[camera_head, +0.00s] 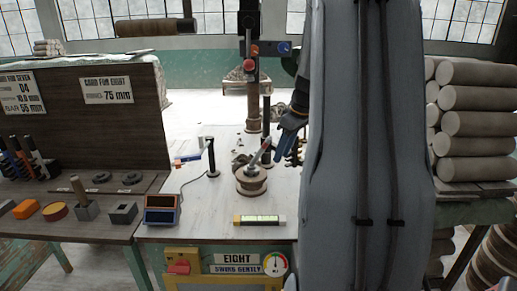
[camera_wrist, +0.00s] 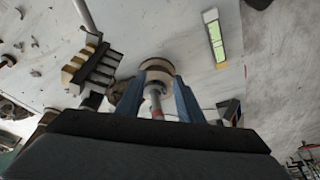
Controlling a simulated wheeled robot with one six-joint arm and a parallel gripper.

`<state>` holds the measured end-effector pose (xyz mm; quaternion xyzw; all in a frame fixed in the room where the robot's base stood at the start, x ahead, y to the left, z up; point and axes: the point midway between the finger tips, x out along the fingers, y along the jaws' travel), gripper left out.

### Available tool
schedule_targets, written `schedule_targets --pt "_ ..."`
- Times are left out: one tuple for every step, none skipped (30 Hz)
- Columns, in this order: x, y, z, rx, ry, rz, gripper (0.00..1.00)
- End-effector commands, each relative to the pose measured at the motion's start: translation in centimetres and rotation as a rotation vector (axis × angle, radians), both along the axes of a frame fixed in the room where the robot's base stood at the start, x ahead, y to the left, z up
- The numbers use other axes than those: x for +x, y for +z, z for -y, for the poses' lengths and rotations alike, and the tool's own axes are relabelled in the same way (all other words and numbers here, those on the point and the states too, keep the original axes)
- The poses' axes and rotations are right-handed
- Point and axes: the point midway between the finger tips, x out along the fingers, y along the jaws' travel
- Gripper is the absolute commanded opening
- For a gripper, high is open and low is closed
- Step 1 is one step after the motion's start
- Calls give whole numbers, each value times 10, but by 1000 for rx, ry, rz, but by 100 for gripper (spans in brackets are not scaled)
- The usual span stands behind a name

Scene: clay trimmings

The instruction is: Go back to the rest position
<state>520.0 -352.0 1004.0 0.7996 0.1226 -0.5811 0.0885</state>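My gripper (camera_head: 281,150) has blue fingers and hangs above the white worktop, just right of a round tan clay piece (camera_head: 251,182). A pale rod-like tool (camera_head: 260,155) stands tilted on the piece, its upper end close to the fingers. In the wrist view my gripper (camera_wrist: 158,84) has its two blue fingers spread apart. The tool (camera_wrist: 156,100) shows in the gap between them, with the round piece (camera_wrist: 157,65) beyond. I see nothing clamped.
A lit display bar (camera_head: 259,220) lies near the worktop's front edge. Clay rolls (camera_head: 478,122) are stacked right. A dark toothed block (camera_wrist: 95,68) shows in the wrist view.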

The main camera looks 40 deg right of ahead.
Motion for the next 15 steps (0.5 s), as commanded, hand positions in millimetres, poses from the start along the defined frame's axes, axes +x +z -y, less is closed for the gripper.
schedule_targets --pt "-2 0 0 0 0 0 34" --pt "-2 0 1 0 0 0 34" --pt "-2 0 1 0 1 0 34" --pt "-2 0 1 0 1 0 34" --pt "-2 0 1 0 1 0 34" --pt "-2 0 0 0 1 0 34" --pt "-2 0 0 0 1 0 34" --pt "-2 0 -2 1 0 -1 34" --pt "-1 -1 -7 2 -2 -6 34" --pt "0 -2 -14 3 -3 -11 34" --pt "0 -3 -22 5 -7 -18 34" --pt "1 -6 -37 11 -15 -33 34" --pt "1 -9 -51 15 -23 -44 34" --pt "0 -12 -67 17 -31 -59 34" --pt "-2 -16 -90 22 -46 -79 34"
